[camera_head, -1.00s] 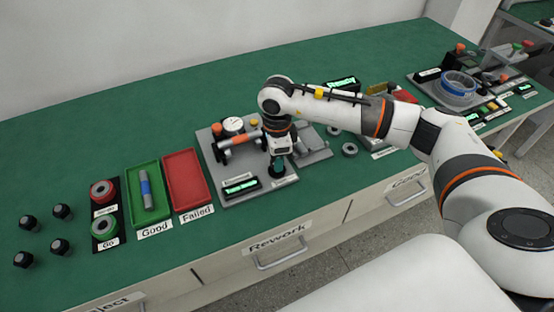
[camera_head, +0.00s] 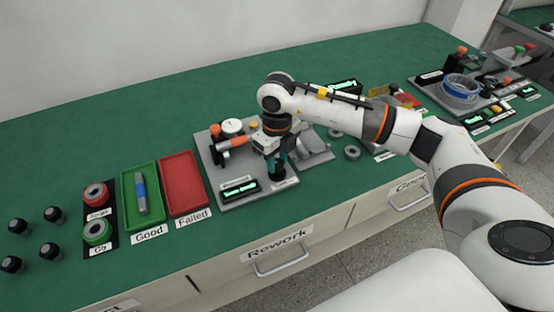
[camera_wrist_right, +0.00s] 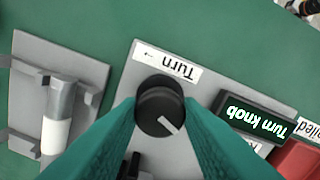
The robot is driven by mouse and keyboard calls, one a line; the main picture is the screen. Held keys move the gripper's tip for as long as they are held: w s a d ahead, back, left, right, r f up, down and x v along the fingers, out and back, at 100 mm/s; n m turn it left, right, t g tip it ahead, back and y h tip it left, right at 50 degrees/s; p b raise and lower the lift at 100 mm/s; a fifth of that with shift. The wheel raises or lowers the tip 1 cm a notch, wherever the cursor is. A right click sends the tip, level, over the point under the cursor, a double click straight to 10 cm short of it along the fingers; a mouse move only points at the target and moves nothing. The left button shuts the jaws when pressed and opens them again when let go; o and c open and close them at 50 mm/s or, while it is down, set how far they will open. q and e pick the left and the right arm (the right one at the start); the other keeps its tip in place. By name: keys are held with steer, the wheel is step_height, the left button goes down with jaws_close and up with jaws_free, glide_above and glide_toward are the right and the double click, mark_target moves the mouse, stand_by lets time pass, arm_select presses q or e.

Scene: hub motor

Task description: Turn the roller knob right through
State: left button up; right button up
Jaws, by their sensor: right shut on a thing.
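The knob (camera_wrist_right: 158,98) is black and round with a white pointer mark, which points to the lower right in the right wrist view. It stands on a grey plate beside a white "Turn" label (camera_wrist_right: 166,63) with a small arrow. My right gripper (camera_wrist_right: 160,112) has its teal fingers on both sides of the knob, shut on it. In the head view the right gripper (camera_head: 277,166) points down at the front right of the grey station plate (camera_head: 215,175), and its fingers hide the knob. A lit display (camera_wrist_right: 257,119) beside it reads "Turn knob". My left gripper is not in view.
The station also carries a dial gauge (camera_head: 232,127) and an orange-and-grey roller (camera_head: 236,142). A red tray (camera_head: 183,182) and a green tray (camera_head: 132,212) with a grey-and-blue part lie to the left. Grey rings (camera_head: 351,152) lie to the right.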

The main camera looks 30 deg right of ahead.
steer(key=m, duration=0.4)
steer(key=shift+w+r+m, duration=0.1)
steer(key=shift+m, duration=0.3)
steer(key=m, duration=0.3)
steer(key=shift+m, duration=0.3)
steer(key=m, duration=0.3)
steer(key=shift+m, duration=2.1)
steer(key=o, duration=1)
